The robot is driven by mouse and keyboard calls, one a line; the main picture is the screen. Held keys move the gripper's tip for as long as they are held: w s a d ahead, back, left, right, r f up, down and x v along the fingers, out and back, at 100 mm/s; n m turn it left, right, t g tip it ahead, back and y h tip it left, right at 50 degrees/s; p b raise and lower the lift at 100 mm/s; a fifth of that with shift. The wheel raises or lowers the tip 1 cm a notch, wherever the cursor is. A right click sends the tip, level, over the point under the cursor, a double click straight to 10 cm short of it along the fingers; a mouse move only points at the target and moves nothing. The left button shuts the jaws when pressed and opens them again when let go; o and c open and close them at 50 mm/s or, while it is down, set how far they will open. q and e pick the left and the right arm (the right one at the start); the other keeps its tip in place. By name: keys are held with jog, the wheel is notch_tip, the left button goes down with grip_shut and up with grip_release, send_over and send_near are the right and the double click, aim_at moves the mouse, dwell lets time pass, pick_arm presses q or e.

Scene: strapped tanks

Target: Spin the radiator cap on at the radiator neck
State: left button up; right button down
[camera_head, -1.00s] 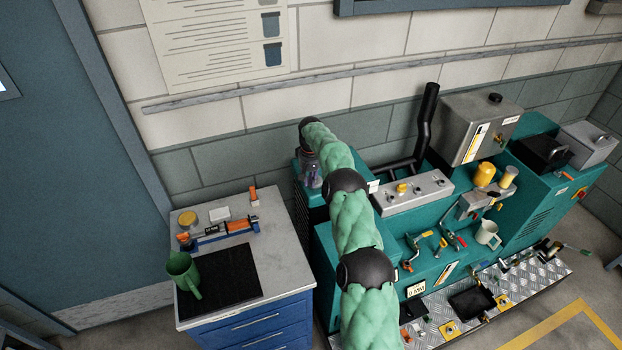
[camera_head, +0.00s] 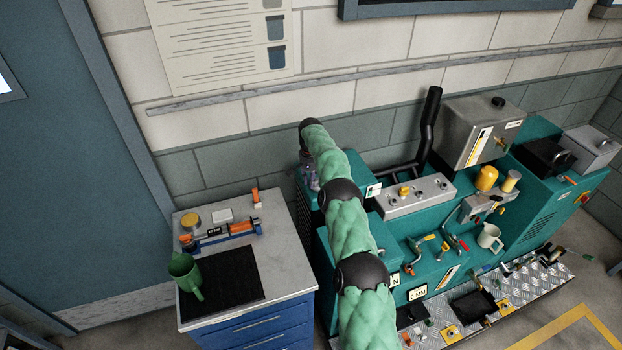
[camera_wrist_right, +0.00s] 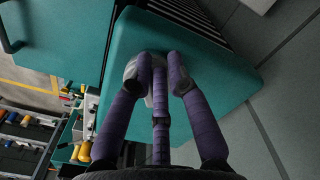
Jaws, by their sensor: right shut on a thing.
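My right gripper (camera_wrist_right: 159,75) has its purple fingers shut on a small pale grey piece, which looks like the radiator cap (camera_wrist_right: 130,69), at the teal top of the machine in the right wrist view. The fingers cover most of the cap. The radiator neck is hidden under the cap and fingers, so I cannot tell how the cap sits on it. In the head view the right gripper (camera_head: 309,172) points down at the machine's left end, partly behind my green arm.
The wall is close behind the gripper.

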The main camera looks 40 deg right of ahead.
jog(key=d+m, duration=0.1)
jog(key=m, duration=0.1)
jog(key=w+d+r+m+p, duration=0.1)
jog(key=shift+m, duration=0.4)
jog(key=c, duration=1.2)
grip_release()
jog(key=shift+o, duration=0.5)
jog(key=shift+d+f, duration=0.1)
jog(key=shift+d, duration=0.05)
jog(key=shift+s, duration=0.1)
jog(key=shift+f, duration=0.1)
